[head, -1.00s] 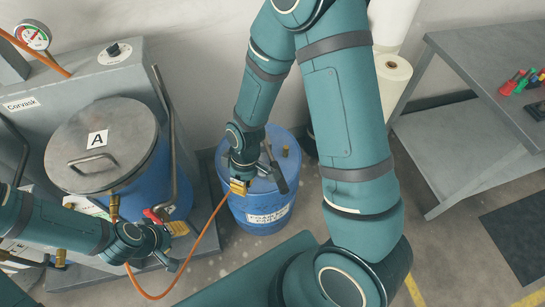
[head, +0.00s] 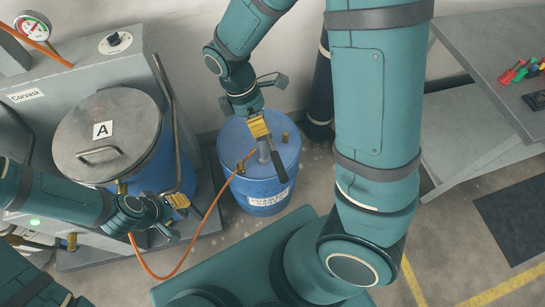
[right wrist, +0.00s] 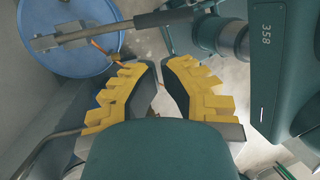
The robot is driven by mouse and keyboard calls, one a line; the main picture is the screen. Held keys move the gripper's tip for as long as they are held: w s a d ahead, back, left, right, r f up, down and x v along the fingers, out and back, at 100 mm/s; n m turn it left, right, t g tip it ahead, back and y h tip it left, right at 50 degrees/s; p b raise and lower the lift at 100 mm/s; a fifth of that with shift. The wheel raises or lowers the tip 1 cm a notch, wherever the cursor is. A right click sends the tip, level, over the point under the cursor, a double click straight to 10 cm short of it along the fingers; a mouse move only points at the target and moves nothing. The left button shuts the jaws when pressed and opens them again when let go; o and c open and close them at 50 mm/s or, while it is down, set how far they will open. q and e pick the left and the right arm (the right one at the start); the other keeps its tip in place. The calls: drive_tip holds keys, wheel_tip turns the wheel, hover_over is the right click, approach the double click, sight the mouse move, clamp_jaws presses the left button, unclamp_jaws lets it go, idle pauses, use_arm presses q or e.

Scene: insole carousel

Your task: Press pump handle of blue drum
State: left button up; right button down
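The blue drum (head: 232,160) stands on the floor at the centre of the head view, with a white label on its front. Its pump handle, a dark-gripped lever (head: 278,166), slants across the lid. My right gripper (head: 266,104) is over the back of the lid and partly hides the pump. In the right wrist view the gripper (right wrist: 146,75) is open and empty. The grey handle bar (right wrist: 120,27) crosses over the drum (right wrist: 65,68) beyond the fingertips, apart from them. My left gripper (head: 178,218) looks open, beside the lidded vessel marked A.
The vessel marked A (head: 110,125) and a grey cabinet labelled Corvask (head: 60,90) stand at left. An orange hose (head: 208,220) runs from the drum to the left. A grey table (head: 490,50) with coloured items is at right. Open floor lies between.

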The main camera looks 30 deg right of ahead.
sight(274, 163)
drive_tip(key=b+x, duration=0.1)
drive_tip(key=x, duration=1.3)
use_arm(q)
drive_tip(key=shift+f, duration=0.8)
drive_tip(key=shift+f+b, duration=0.1)
drive_tip(key=shift+b, duration=0.2)
use_arm(e)
drive_tip(key=shift+f, duration=0.1)
